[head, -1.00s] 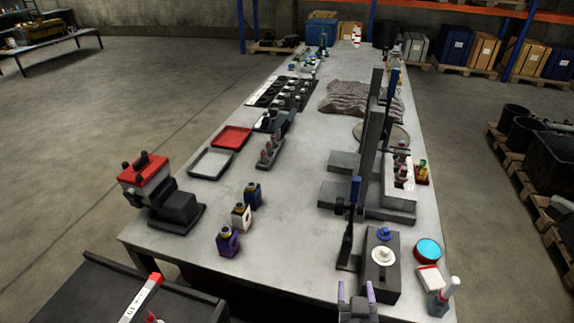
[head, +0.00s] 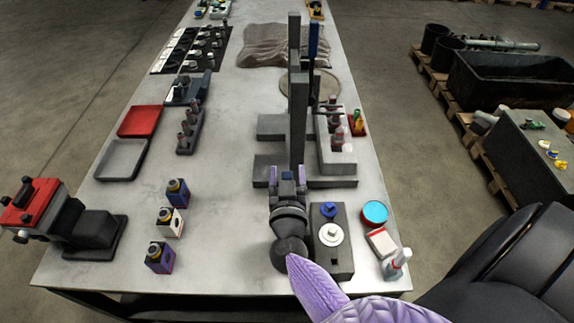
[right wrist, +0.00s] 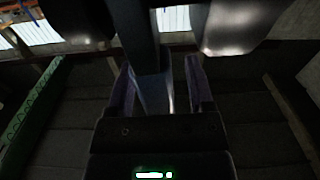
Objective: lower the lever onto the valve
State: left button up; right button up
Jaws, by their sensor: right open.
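My right gripper (head: 288,178), with purple fingers, is over the table just left of a dark block and in front of the tall dark stand (head: 297,95). In the right wrist view the jaws (right wrist: 160,88) are open, with a long grey-blue bar (right wrist: 150,85) between them. That bar appears to be the lever. I cannot tell whether the fingers touch it. In the head view the gripper and wrist cover the front lever. Another blue-handled bar (head: 313,40) rises beside the stand. I cannot single out the valve. My left gripper is out of view.
The dark block (head: 335,262) carries a white disc and a blue knob. A turquoise-topped tin (head: 375,212), a small box (head: 381,242) and a bottle (head: 396,266) stand to its right. Small bottles (head: 171,222) and trays (head: 121,160) are on the left. The table middle is bare.

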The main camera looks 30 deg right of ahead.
grip_shut()
dwell(1.4)
